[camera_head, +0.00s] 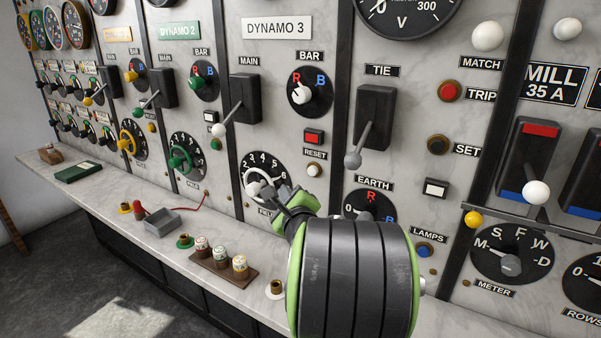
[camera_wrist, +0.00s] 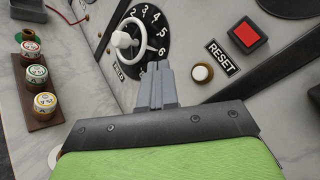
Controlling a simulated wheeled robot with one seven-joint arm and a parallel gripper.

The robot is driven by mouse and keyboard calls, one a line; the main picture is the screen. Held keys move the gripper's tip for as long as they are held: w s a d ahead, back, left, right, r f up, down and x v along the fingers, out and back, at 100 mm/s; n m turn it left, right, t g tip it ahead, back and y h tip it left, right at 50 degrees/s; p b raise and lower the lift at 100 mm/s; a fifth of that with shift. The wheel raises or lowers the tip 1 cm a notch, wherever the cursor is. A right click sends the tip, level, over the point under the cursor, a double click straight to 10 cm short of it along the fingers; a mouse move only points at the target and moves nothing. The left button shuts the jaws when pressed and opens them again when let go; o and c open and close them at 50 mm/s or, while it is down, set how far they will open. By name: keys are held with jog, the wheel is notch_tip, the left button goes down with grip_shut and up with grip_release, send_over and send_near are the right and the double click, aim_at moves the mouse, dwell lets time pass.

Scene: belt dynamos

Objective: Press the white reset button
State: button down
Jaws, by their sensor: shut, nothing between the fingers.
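The white reset button (camera_head: 313,169) is a small round cap in a brass ring on the Dynamo 3 panel, just below the RESET label. In the wrist view the white button (camera_wrist: 202,73) sits right of my fingertips, clear of them. My gripper (camera_head: 296,200) is shut and empty, low and left of the button in the head view. In the wrist view my gripper (camera_wrist: 160,68) points toward the panel between the field dial and the button. The fingers do not appear to touch either one.
The white field knob (camera_head: 262,187) is close beside my fingers. A red square button (camera_head: 314,136) is above the RESET label. A rack of several capped fuses (camera_head: 220,259) and a grey tray (camera_head: 162,222) stand on the marble ledge (camera_head: 110,197).

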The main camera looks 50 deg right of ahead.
aim_at(310, 176)
jog(key=d+p, duration=0.1)
jog(key=d, duration=0.8)
jog(key=shift+w, duration=0.4)
dwell(1.6)
jog(key=shift+d, duration=0.35)
jog(key=shift+d+p, duration=0.35)
jog(key=shift+d, duration=0.15)
dwell(0.6)
jog(key=shift+a, duration=0.1)
jog(key=shift+a+b, duration=0.3)
jog(key=shift+a, duration=0.45)
